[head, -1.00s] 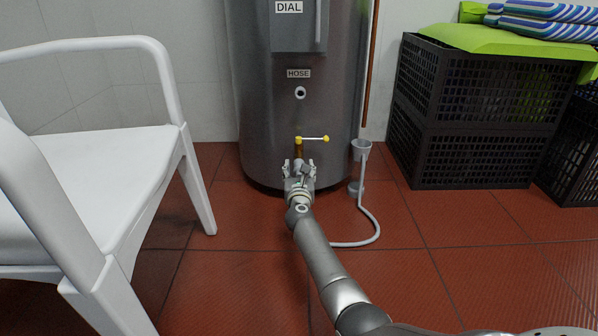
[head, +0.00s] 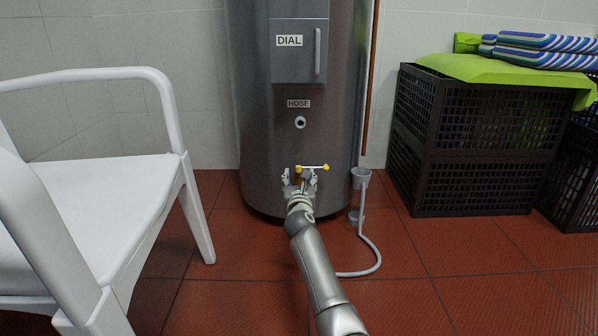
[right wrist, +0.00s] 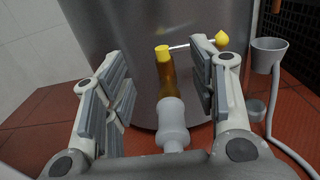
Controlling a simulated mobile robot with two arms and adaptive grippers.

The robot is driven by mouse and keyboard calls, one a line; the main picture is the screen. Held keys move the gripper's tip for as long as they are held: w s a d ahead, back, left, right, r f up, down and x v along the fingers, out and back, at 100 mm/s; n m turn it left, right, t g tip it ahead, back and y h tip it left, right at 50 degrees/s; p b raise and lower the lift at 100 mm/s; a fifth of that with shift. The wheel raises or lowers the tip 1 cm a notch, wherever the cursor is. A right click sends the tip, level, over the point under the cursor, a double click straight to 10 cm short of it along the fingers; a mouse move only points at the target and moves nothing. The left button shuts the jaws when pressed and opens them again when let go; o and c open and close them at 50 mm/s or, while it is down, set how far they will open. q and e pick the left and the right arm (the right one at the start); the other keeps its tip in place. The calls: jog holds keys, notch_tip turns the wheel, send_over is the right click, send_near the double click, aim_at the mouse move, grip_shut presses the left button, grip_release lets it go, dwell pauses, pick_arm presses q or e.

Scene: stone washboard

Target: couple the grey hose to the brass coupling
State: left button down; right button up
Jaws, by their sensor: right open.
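The brass coupling (right wrist: 167,78), a brown-gold upright tube with a yellow top, stands in front of the steel tank. A thin lever with a yellow knob (head: 326,167) sticks out to its right. A grey, bottle-shaped end piece (right wrist: 172,122), apparently of the grey hose, lines up directly below the tube in the right wrist view; I cannot tell whether it is locked on. My right gripper (head: 299,184) is open, its fingers on either side of coupling and end piece. The grey hose (head: 375,258) loops over the floor and passes behind my arm. My left gripper is out of view.
A grey cup (head: 361,175) stands right of the coupling. A white chair (head: 110,200) is at left, black crates (head: 470,140) at right.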

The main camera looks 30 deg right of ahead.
jog(key=shift+r, duration=1.6)
